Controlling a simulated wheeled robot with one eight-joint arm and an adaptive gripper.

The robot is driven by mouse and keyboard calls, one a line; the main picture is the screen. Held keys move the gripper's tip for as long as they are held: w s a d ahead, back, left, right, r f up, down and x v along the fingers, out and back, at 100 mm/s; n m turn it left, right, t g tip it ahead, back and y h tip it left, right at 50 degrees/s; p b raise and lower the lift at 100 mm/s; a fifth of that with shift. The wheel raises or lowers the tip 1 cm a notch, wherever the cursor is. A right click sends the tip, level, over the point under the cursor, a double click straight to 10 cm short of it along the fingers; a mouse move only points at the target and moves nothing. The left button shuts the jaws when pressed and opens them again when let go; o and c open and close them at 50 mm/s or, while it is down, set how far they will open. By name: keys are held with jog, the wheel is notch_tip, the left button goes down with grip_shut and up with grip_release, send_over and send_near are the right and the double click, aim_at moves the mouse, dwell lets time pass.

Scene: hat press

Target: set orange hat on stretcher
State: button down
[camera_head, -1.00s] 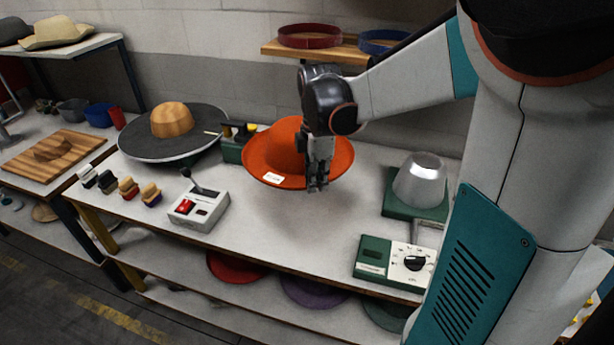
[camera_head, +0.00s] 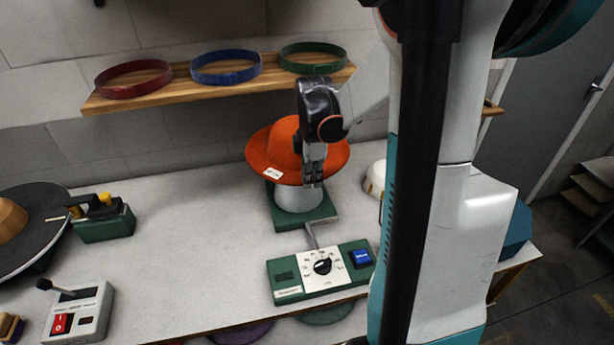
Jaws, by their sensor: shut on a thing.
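The orange hat (camera_head: 273,150), with a small white tag on its brim, is held by my gripper (camera_head: 313,178). My gripper points down and is shut on the near right part of the brim. The hat is in front of and above the stretcher (camera_head: 298,194), a silver rounded form on a green base with a lever. The hat's brim hides the top of the stretcher. I cannot tell whether the hat touches it. The stretcher's green control box (camera_head: 322,270) has a dial and a blue button.
A wall shelf (camera_head: 180,92) with red, blue and green bands is close behind the hat. The table middle is clear.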

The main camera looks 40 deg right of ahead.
jog(key=shift+f+b, duration=4.85)
jog(key=shift+f, duration=1.8)
jog(key=shift+f+b, duration=0.65)
jog(key=shift+f, duration=0.15)
jog(key=c, duration=1.7)
grip_release()
jog(key=shift+o, duration=0.2)
notch_tip(320, 180, up, 12)
jog(key=shift+s+a, duration=0.15)
jog(key=shift+s, duration=0.05)
